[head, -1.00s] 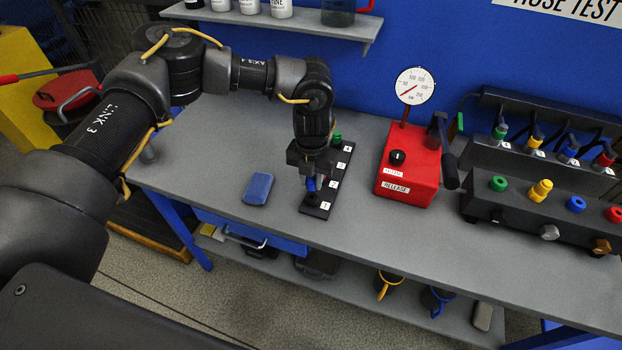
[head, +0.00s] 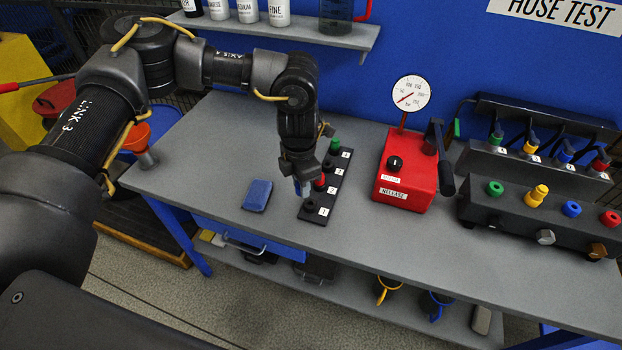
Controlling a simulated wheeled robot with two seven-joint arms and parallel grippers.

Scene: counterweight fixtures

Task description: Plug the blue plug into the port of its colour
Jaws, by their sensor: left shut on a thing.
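My left gripper (head: 302,188) is shut on the blue plug, just above and to the left of the near part of a black numbered rack (head: 318,213). The plug is mostly hidden by the fingers; only a little blue shows. A red plug (head: 320,181) and a green plug (head: 335,146) stand in the rack. The socket at its near end looks empty. The blue port (head: 571,209) is a blue ring on a black block (head: 520,217) at the right, well apart from the gripper. My right gripper is out of view.
Green (head: 494,188) and red (head: 610,218) ports share the block; a yellow plug (head: 539,191) stands at the yellow place. A red gauge box (head: 405,185) with a lever stands between rack and block. A blue pad (head: 257,195) lies left of the rack.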

